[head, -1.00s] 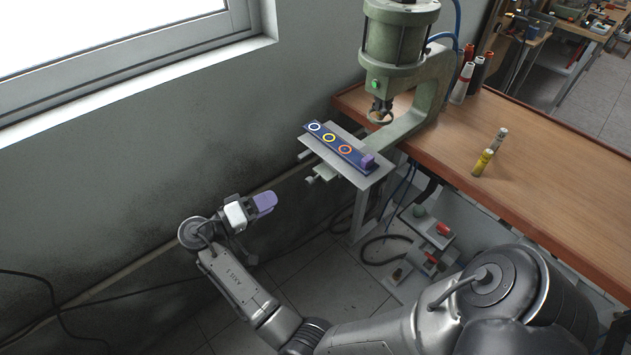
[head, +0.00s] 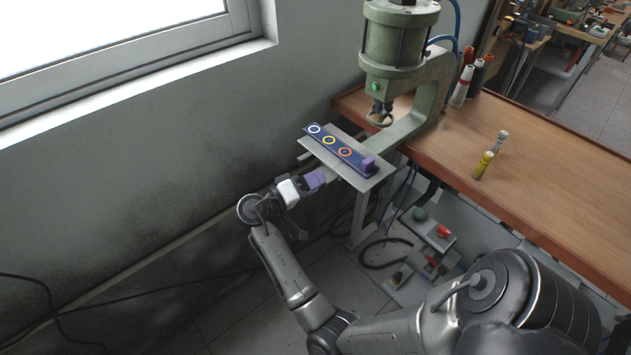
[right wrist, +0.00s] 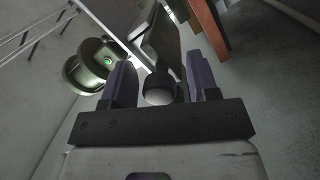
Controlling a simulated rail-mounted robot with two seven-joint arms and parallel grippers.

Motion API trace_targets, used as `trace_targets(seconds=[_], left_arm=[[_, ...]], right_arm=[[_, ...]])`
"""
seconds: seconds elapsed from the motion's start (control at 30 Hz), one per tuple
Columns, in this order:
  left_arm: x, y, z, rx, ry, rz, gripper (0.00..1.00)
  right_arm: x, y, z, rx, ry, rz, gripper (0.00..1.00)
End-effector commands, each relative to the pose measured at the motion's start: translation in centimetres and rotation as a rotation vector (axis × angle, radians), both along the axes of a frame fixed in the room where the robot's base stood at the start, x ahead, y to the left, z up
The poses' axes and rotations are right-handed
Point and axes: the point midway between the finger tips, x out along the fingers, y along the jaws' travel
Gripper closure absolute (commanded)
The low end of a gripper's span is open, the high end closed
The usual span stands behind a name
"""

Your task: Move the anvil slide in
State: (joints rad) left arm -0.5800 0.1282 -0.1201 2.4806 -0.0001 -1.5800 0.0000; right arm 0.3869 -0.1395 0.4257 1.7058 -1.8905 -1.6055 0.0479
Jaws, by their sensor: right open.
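The press (head: 402,45) is green and stands at the bench's left end. The anvil slide (head: 332,174) shows as a pale grey-green bar sticking out to the left from under the grey plate in the head view; its outer end is hidden behind my gripper. My right gripper (head: 316,179) is open at that outer end. In the right wrist view a round grey knob (right wrist: 158,89) lies between the two purple fingers of the right gripper (right wrist: 160,75), with a gap to each side. My left gripper is not in view.
A blue strip (head: 340,148) with white, yellow and orange rings and a purple block lies on the grey plate (head: 322,152) just above my gripper. The wooden bench (head: 540,190) holds small cylinders and cones. A wall with a window is at the left.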

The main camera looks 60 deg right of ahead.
Motion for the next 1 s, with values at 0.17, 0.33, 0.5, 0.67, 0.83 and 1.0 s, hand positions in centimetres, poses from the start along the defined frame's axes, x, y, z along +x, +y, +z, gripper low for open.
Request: trace_targets(seconds=[0.17,0.33,0.5,0.67,0.83,1.0], left_arm=[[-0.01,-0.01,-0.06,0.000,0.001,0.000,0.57],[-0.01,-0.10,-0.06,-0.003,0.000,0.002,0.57],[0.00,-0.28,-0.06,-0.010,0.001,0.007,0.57],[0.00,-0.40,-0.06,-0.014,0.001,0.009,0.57],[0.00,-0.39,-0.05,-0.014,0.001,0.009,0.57],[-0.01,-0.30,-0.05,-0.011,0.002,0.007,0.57]], right_arm=[[-0.36,-0.63,0.04,-0.001,0.000,0.000,0.46],[-0.40,-0.69,0.04,-0.001,-0.001,0.001,0.46],[-0.39,-0.67,0.03,-0.001,-0.001,0.001,0.51],[-0.38,-0.66,0.02,-0.001,-0.001,0.001,0.66],[-0.39,-0.65,0.07,-0.002,-0.001,0.000,0.82],[-0.39,-0.65,0.13,-0.003,-0.003,0.000,0.98]])
